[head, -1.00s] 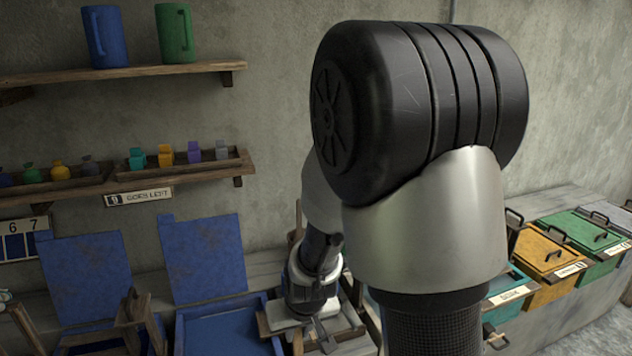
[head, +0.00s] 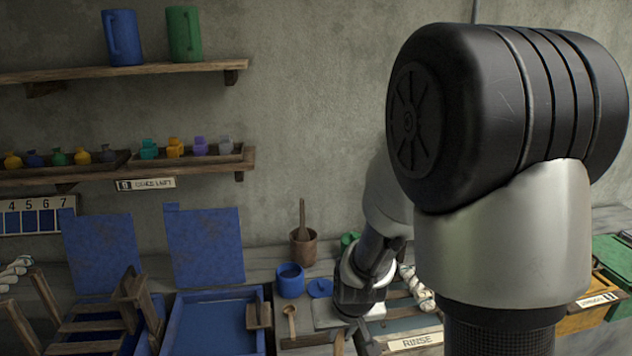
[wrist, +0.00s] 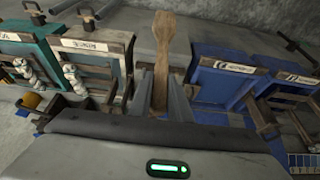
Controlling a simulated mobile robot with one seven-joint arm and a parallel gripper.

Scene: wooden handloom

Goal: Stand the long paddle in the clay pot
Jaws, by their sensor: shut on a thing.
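The wooden paddle (wrist: 163,45) is between the fingers of my gripper (wrist: 165,103) in the wrist view. Its broad end points away from the gripper, and its lower part runs down between the fingers. In the head view my gripper (head: 345,324) is low over the bench, pointing down, and my arm partly covers that area. The held paddle is hard to make out there. A brown clay pot (head: 303,250) stands upright at the back of the bench, left of my gripper. A wooden stick-like tool (head: 302,216) stands in it.
A blue pot (head: 289,282), its blue lid (head: 320,288) and a small wooden spoon (head: 290,318) are near my gripper. A blue tray (head: 215,330) lies left, a bin labelled RINSE (head: 415,341) right. Shelves (head: 120,170) hang on the wall.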

